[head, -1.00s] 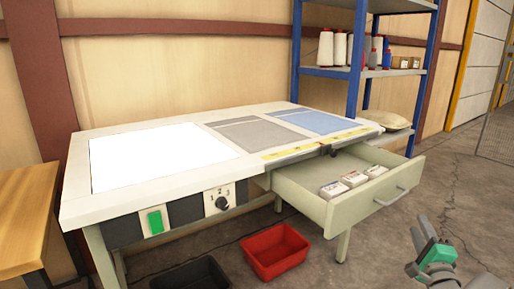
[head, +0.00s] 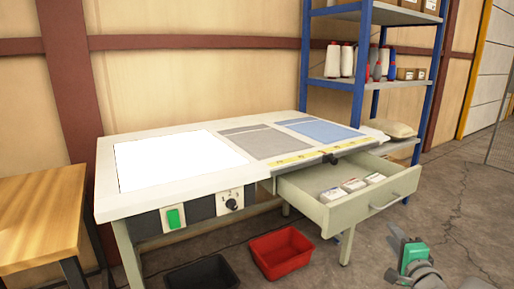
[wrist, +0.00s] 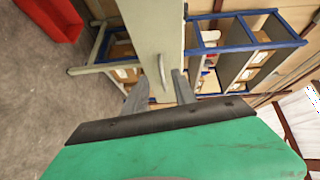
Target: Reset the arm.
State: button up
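My gripper (head: 398,252) is at the lower right in the head view, green and grey, in front of the open drawer (head: 335,220) and apart from it. In the wrist view my gripper (wrist: 160,88) has its two grey fingers spread, with nothing between them. The drawer front and its handle (wrist: 162,70) show beyond the fingers, at a distance. The worktable (head: 120,208) stands to the left with a white panel, a grey cloth (head: 255,142) and a blue cloth (head: 320,133) on top.
The drawer juts out with several small boxes (head: 353,185) inside. A red bin (head: 282,252) and a black bin (head: 203,273) sit on the floor under the table. A blue-framed shelf (head: 357,85) stands behind. A wooden table (head: 40,205) is at left. Floor at right is clear.

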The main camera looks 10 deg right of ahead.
jog(key=w+a+r+n+g+y+p, duration=0.1)
jog(key=a+r+n+g+y+p, duration=0.15)
jog(key=a+n+p, duration=0.35)
jog(key=w+a+r+n+g+y+p, duration=0.15)
jog(key=a+r+p, duration=0.25)
jog(key=a, duration=0.5)
jog(key=w+a+r+n+g+y+p, duration=0.1)
jog(key=a+r+n+g+y+p, duration=0.15)
jog(key=a+n+p, duration=0.35)
jog(key=s+a+r+n+g+h+p, duration=0.1)
jog(key=s+a+r+n+g+p, duration=0.2)
jog(key=s+a+r+p, duration=0.3)
jog(key=s+a+r+n+g+h+p, duration=0.1)
jog(key=s+a+r+n+g+p, duration=0.2)
jog(key=s+a+r+p, duration=0.3)
jog(key=s+a+g+p, duration=0.1)
jog(key=s+p, duration=0.1)
jog(key=s, duration=0.3)
jog(key=shift+r, duration=0.2)
jog(key=shift+s, duration=0.1)
